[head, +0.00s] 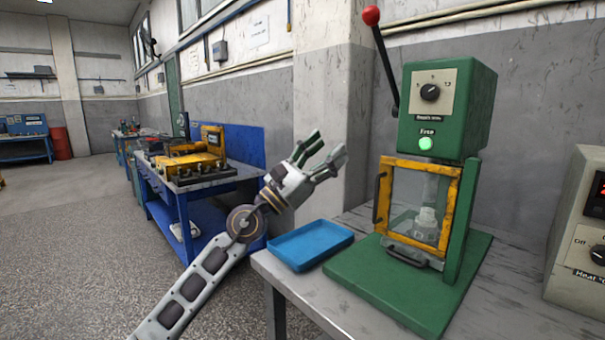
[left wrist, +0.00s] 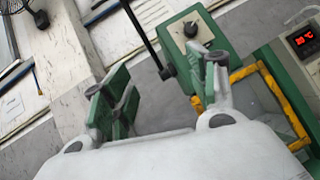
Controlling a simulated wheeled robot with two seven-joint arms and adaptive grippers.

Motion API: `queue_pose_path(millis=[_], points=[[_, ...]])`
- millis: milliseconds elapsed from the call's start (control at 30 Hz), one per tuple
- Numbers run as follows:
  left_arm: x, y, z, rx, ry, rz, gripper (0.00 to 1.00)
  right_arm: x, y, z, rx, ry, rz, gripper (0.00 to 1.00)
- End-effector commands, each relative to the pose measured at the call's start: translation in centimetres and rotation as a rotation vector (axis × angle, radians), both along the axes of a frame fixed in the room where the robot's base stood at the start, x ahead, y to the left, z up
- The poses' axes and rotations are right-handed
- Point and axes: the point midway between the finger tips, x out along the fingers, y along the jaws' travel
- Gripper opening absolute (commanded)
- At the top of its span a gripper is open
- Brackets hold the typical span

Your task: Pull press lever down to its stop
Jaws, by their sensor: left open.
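The press (head: 448,110) is green and stands on the table at the right. Its lever (head: 385,58) is a black rod with a red ball knob (head: 371,15), and it points up, leaning to the left of the press head. My left gripper (head: 329,150) is open and empty, to the left of the press and below the knob, apart from the lever. In the left wrist view my left gripper's fingers (left wrist: 165,90) are spread. The lever rod (left wrist: 146,38) runs between and beyond them, with its knob out of frame. My right gripper is not in view.
A yellow-framed guard door (head: 452,205) closes the press front. A blue tray (head: 310,245) lies on the table's left edge. A heater box (head: 585,235) with a red display stands at the right. A blue workbench (head: 190,190) stands behind my arm.

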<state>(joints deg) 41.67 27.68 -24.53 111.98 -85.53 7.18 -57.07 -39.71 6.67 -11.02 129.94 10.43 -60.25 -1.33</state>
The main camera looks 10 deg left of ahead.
Motion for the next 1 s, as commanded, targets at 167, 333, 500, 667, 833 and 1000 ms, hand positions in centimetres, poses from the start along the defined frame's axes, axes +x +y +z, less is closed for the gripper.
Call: queue_pose_path(millis=[167,333,500,667,833,1000], points=[[-0.6,0.7,-0.8,-0.001,0.003,-0.002,0.58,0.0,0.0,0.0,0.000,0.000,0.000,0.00],[-1.2,1.4,-1.5,-0.001,0.003,-0.002,0.58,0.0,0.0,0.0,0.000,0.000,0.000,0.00],[-1.8,2.1,-2.2,-0.002,0.003,-0.001,0.58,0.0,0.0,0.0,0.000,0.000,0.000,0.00],[-2.4,2.8,-2.9,-0.001,0.003,-0.002,0.58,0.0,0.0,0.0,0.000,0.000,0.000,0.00],[-2.9,3.5,-3.6,-0.001,0.003,-0.002,0.58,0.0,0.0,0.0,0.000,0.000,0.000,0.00],[-3.3,4.0,-4.1,0.001,0.002,0.000,0.58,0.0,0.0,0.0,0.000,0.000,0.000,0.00]])
